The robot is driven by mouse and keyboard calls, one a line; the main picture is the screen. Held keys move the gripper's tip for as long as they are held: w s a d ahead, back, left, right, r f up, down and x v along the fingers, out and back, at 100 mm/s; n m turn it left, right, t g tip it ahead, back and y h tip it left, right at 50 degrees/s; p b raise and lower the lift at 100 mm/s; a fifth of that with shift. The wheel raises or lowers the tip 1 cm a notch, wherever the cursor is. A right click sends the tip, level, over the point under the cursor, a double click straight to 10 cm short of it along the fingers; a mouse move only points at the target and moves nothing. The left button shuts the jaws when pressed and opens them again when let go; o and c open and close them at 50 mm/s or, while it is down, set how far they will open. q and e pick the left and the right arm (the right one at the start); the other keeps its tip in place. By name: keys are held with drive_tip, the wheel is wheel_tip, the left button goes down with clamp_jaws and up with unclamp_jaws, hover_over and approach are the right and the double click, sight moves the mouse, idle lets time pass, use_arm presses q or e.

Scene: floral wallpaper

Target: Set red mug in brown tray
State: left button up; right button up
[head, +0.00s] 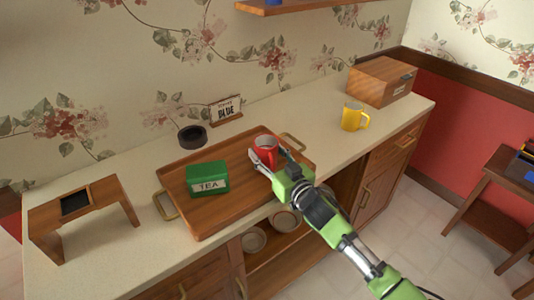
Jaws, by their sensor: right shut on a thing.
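The red mug (265,150) is upright at the right part of the brown tray (222,216). My right gripper (268,162) is shut on the mug and partly covers its near side. I cannot tell whether the mug's base touches the tray floor. The brown tray lies on the counter and has a metal handle at each end. A green tea box (207,178) stands inside the tray, left of the mug. My left gripper is not in view.
A yellow mug (353,117) and a wooden box (382,80) stand on the counter (310,123) at right. A dark round dish (192,136) and a small sign (226,110) are behind the tray. A small wooden stand (84,214) is at left. Bowls sit on the shelf below.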

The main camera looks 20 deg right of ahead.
drive_tip(key=shift+f, duration=0.25)
drive_tip(key=shift+f, duration=0.15)
drive_tip(key=o, duration=1.3)
drive_tip(key=b+v, duration=0.1)
drive_tip(key=v, duration=1.1)
drive_tip(key=shift+d, duration=0.1)
